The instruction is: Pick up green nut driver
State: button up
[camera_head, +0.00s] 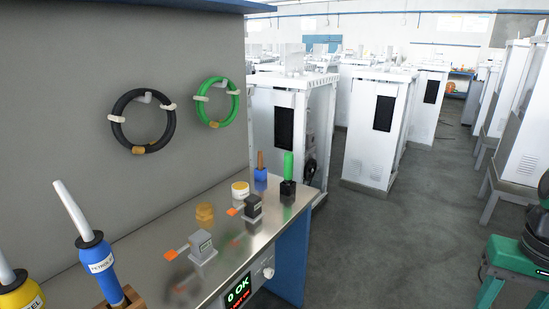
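A green upright handle (288,165), which looks like the green nut driver, stands in a small black holder (288,188) near the far right corner of the steel workbench (222,262). Its lower part is hidden inside the holder. Next to it on the left, a brown-handled tool (261,160) stands in a blue holder (260,175). My gripper is not in view.
Two grey and black blocks with orange tabs (201,246) (253,207), yellow round pieces (240,189) and labelled bottles (94,258) stand on the bench. Black and green hose rings hang on the panel. The floor (400,235) right of the bench is free.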

aim_at(288, 166)
jog(key=z, duration=0.3)
jog(key=i, duration=1.65)
jog(key=u, duration=0.5)
